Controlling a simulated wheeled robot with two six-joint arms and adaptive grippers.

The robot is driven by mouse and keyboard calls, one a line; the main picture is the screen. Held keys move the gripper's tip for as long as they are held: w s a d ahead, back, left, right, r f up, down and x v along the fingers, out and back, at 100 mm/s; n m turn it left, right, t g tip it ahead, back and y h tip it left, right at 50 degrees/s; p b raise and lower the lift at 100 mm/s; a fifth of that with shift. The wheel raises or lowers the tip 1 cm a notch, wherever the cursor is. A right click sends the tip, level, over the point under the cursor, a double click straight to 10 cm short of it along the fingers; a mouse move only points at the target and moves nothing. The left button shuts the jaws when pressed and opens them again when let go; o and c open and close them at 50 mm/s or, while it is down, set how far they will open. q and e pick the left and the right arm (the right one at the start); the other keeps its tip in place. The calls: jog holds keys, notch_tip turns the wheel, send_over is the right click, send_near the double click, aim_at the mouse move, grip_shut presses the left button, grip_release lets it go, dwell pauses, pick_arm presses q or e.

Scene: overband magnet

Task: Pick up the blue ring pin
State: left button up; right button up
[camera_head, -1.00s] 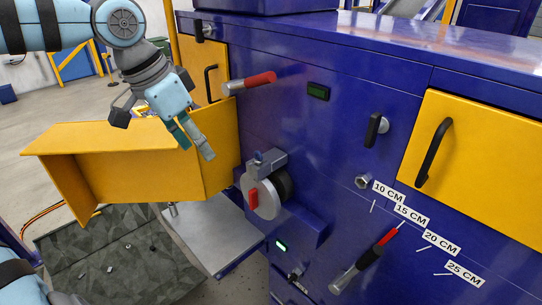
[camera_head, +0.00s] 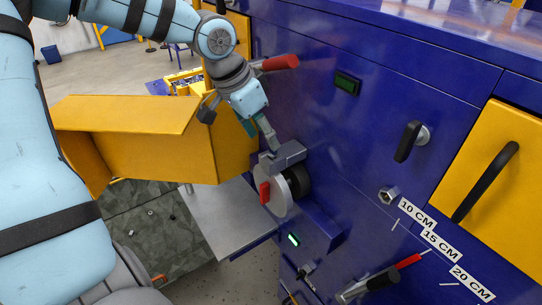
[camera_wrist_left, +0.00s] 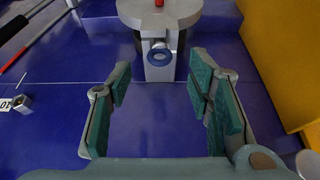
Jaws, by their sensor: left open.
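The blue ring pin (camera_wrist_left: 160,56) shows in the left wrist view as a small blue ring on the front of a grey bracket (camera_wrist_left: 159,68). In the head view I cannot make the pin out behind my gripper's fingers, but the bracket (camera_head: 287,155) shows above a grey wheel. My left gripper (camera_head: 262,143) is at the bracket in the head view. In the left wrist view my left gripper (camera_wrist_left: 160,80) has its green-padded fingers spread on either side below the pin, with nothing between them. My right gripper is not in view.
A grey wheel with a red handle (camera_head: 265,193) is below the bracket. An open yellow door panel (camera_head: 150,150) stands left of it. The blue machine front (camera_head: 345,150) carries a black handle (camera_head: 408,141), scale labels (camera_head: 440,245) and a red-gripped lever (camera_head: 281,62).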

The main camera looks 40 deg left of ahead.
aim_at(272, 160)
pick_arm(q)
jog(key=x, duration=0.4)
jog(key=shift+w+d+f, duration=0.1)
jog(key=shift+w+f, duration=0.1)
jog(key=shift+w, duration=0.3)
jog(key=shift+s+r, duration=0.1)
jog(key=shift+s, duration=0.3)
jog(key=c, duration=0.4)
grip_shut()
jog(key=shift+r, duration=0.15)
